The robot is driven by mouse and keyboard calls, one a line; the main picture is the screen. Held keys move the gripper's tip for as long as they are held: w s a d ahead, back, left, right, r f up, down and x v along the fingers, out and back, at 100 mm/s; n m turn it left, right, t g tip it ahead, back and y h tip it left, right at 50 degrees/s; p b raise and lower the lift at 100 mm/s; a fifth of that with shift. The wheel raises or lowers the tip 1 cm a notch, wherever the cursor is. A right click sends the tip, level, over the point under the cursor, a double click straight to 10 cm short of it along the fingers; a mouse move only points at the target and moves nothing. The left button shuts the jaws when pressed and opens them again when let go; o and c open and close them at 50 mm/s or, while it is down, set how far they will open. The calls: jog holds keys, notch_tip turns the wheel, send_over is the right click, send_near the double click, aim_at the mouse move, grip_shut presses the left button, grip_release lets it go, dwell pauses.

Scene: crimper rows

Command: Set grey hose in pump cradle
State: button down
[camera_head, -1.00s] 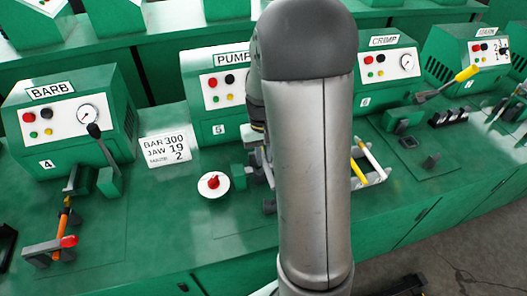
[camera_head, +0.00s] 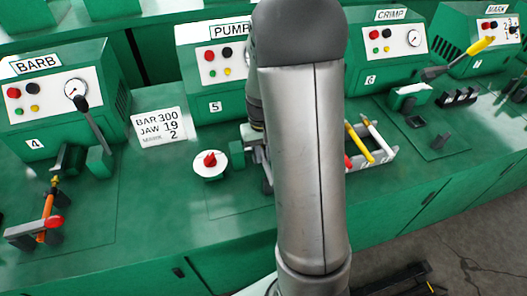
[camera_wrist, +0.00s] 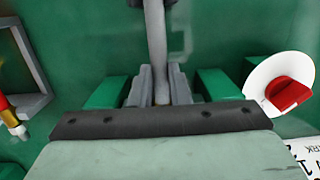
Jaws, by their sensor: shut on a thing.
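The grey hose (camera_wrist: 156,40) runs upright through the top middle of the wrist view, and its lower end sits between my grey fingers. My gripper (camera_wrist: 160,88) is shut on it. Two green blocks, which look like the pump cradle (camera_wrist: 217,88), stand left and right of my fingers. I cannot tell whether the hose touches the cradle. In the head view my arm covers most of this spot. Part of my gripper (camera_head: 257,150) shows there beside a green block, in front of the pump machine (camera_head: 205,100).
A red knob on a white disc (camera_head: 209,163) stands just left of my gripper. A tray (camera_head: 382,158) with red, yellow and white pieces lies right of my arm. The barb machine (camera_head: 70,110) is at left, the crimp machine (camera_head: 390,60) at right. A number card (camera_head: 159,127) stands between stations.

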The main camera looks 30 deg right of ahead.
jog(key=c, duration=1.3)
grip_release()
notch_tip(320, 180, up, 17)
jog(key=w, duration=0.2)
jog(key=shift+d+r, duration=0.2)
jog(key=shift+d, duration=0.05)
